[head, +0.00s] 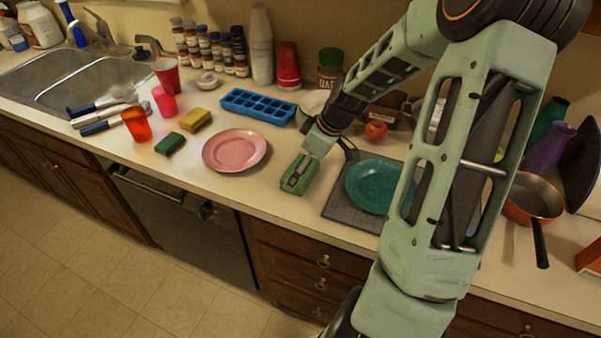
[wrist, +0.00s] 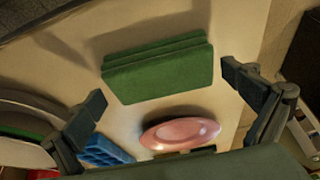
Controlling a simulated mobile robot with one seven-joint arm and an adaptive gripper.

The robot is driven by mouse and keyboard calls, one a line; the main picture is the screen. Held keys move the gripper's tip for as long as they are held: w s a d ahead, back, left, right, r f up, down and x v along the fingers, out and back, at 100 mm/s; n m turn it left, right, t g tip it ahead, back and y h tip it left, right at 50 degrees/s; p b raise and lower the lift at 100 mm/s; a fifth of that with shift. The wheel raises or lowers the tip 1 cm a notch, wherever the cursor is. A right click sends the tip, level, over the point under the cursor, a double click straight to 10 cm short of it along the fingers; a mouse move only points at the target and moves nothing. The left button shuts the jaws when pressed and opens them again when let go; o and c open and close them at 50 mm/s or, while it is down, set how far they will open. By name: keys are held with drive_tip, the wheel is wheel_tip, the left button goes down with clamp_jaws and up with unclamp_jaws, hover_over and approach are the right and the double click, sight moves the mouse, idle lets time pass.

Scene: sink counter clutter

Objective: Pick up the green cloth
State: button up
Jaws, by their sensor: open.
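The green cloth (wrist: 158,66) is a folded, layered block lying on the pale counter, between my fingertips in the wrist view. In the head view the green cloth (head: 300,188) is on the counter near the front edge, right of the pink plate, partly covered by my gripper. My gripper (head: 297,176) is right over it, pointing down. In the wrist view my gripper (wrist: 163,88) is open, with one finger off each side of the cloth and no visible grip on it.
A pink plate (head: 235,151) lies left of the cloth, a teal plate (head: 372,186) on a grey mat (head: 340,211) to its right. A blue ice tray (head: 258,106) is behind. A small dark green block (head: 170,143) and yellow sponge (head: 196,120) lie further left.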

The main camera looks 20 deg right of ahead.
drive_tip(key=shift+w+a+f, duration=0.1)
drive_tip(key=shift+a+f, duration=0.05)
drive_tip(key=shift+f, duration=0.3)
drive_tip(key=c, duration=0.9)
drive_tip(key=shift+o, duration=0.2)
drive_tip(key=shift+r, duration=0.1)
drive_tip(key=shift+r+p, duration=0.75)
drive_tip(key=shift+r, duration=0.1)
drive_tip(key=s+r+p, duration=0.1)
drive_tip(key=r+p, duration=0.1)
drive_tip(key=s+a+r+p, duration=0.1)
drive_tip(key=s+r+p, duration=0.1)
drive_tip(key=r, duration=0.1)
drive_tip(key=s+r+p, duration=0.2)
drive_tip(key=r+p, duration=0.1)
drive_tip(key=shift+a, duration=0.15)
drive_tip(key=s+a+r, duration=0.2)
drive_tip(key=s+r, duration=0.1)
drive_tip(key=s, duration=0.5)
drive_tip(key=shift+s+a+b, duration=0.2)
drive_tip(key=shift+a+b, duration=0.15)
drive_tip(key=shift+b, duration=0.05)
